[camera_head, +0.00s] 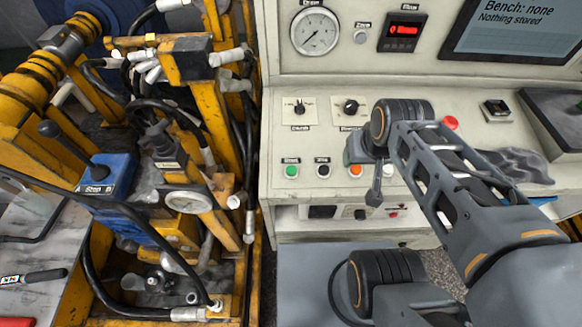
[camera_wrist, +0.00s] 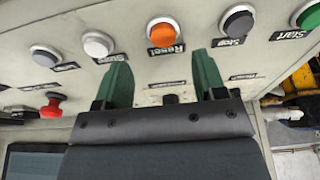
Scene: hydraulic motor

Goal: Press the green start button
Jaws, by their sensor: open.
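The green start button (camera_head: 291,171) is at the left end of a row of buttons on the front of the beige console. It also shows in the wrist view as a green button (camera_wrist: 309,15) at the top right corner, labelled Start and partly cut off. My gripper (camera_head: 374,192) is in front of the button row, to the right of the green button, near the orange one. In the wrist view my gripper (camera_wrist: 162,75) is open and empty, its two dark green fingers apart on either side below the orange Reset button (camera_wrist: 163,33).
Between the green and orange buttons is a grey Stop button (camera_wrist: 238,22). A white button (camera_wrist: 97,44) and a red knob (camera_wrist: 51,105) lie left in the wrist view. A yellow hydraulic rig (camera_head: 200,120) with hoses stands close left of the console.

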